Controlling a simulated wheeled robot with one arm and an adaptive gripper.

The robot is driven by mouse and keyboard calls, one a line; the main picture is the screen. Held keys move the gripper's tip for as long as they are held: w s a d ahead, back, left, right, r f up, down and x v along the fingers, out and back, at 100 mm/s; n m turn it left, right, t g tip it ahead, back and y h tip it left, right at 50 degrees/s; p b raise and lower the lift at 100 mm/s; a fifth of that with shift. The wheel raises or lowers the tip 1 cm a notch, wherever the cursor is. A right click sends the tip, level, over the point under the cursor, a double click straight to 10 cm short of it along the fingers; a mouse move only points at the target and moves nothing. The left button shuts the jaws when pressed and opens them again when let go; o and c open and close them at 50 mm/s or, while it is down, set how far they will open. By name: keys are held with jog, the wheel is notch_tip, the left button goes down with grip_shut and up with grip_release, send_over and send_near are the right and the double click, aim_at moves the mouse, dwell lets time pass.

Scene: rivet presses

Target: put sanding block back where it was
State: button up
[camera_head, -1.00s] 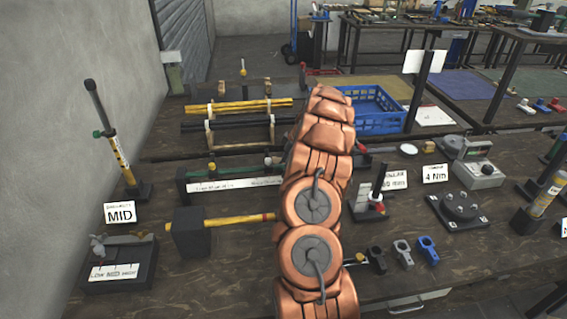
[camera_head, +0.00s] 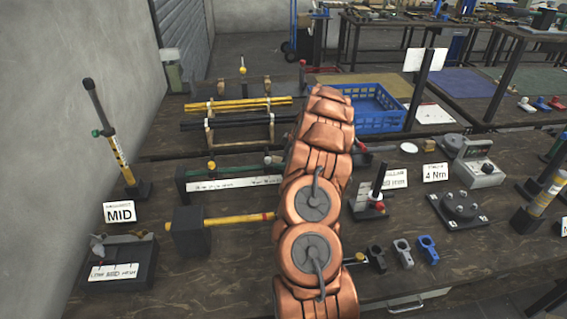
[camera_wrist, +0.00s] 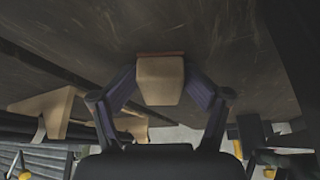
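In the wrist view the sanding block (camera_wrist: 160,82), a tan block with a reddish face at its far edge, sits between the two fingertips of my gripper (camera_wrist: 161,84). The fingers close in from both sides and appear to touch it. The reddish face is toward the dark bench top (camera_wrist: 225,45); I cannot tell whether it touches it. In the head view my copper arm hides the gripper and the held block.
A rack with yellow and black rods (camera_head: 238,104) stands at the back left and a blue crate (camera_head: 378,122) behind my arm. A dark stand with a white label strip (camera_head: 230,184) is left of my arm. A small tan piece (camera_head: 429,145) and a meter (camera_head: 478,163) stand right.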

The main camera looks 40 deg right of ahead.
jog(key=shift+r+p, duration=0.65)
jog(key=shift+p, duration=0.05)
jog(key=b+v, duration=0.4)
jog(key=v, duration=0.8)
jog(key=shift+w, duration=0.1)
